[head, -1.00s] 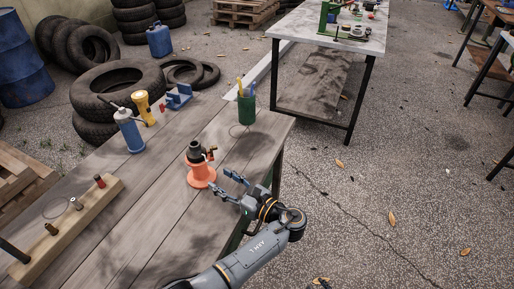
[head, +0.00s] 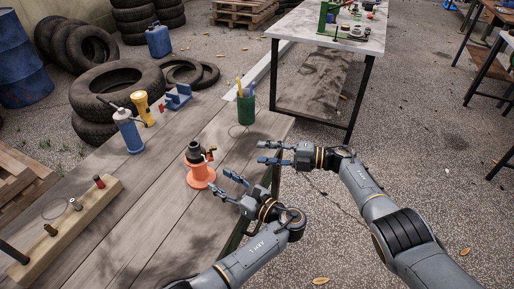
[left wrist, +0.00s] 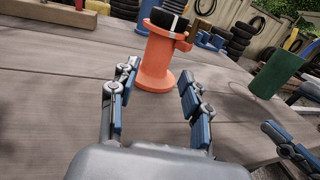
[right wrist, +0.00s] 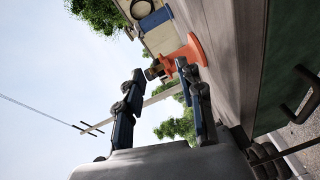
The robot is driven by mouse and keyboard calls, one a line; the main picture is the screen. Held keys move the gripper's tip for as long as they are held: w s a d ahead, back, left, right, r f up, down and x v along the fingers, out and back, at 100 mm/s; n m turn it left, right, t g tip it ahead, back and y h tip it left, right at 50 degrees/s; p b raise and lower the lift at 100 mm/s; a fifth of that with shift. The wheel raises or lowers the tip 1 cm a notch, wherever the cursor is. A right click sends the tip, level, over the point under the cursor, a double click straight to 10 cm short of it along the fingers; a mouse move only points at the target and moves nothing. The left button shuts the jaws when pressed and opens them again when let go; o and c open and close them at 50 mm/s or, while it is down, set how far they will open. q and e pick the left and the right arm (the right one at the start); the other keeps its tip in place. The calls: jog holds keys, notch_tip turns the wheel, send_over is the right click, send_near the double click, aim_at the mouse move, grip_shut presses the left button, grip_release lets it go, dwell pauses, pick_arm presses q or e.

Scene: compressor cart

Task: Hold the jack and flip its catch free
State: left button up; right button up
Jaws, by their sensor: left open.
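The jack (head: 201,175), an orange flared body with a dark top, stands upright on the wooden bench. It also shows in the left wrist view (left wrist: 156,65) and sideways in the right wrist view (right wrist: 188,53). A brownish catch (head: 209,153) sticks out beside its top. My left gripper (head: 221,181) is open and empty, low and just right of the jack, its fingers pointing at the body in the left wrist view (left wrist: 156,85). My right gripper (head: 263,152) is open and empty, right of the jack at about catch height in the head view, apart from it.
A green cup of tools (head: 246,109) stands behind the grippers near the bench's right edge. A spray bottle (head: 130,132), a yellow torch (head: 143,108) and a blue block (head: 178,97) stand at the back left. A wooden rack (head: 70,228) lies left. Bare bench surrounds the jack.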

aim_at(198, 178)
pick_arm(q)
jog(key=shift+a, duration=0.2)
jog(key=x, duration=1.3)
jog(key=shift+w+a, duration=0.15)
jog(key=shift+a, duration=0.05)
pick_arm(e)
jog(key=s+a+r+n+g, duration=0.1)
jog(key=r, duration=0.1)
jog(key=s+a+r+n+g, duration=0.1)
jog(key=a+n, duration=0.1)
jog(key=shift+s+r+g+y, duration=0.15)
jog(key=shift+r+g+y, duration=0.15)
jog(key=shift+r+g, duration=0.1)
pick_arm(q)
jog(key=shift+c, duration=0.2)
grip_shut()
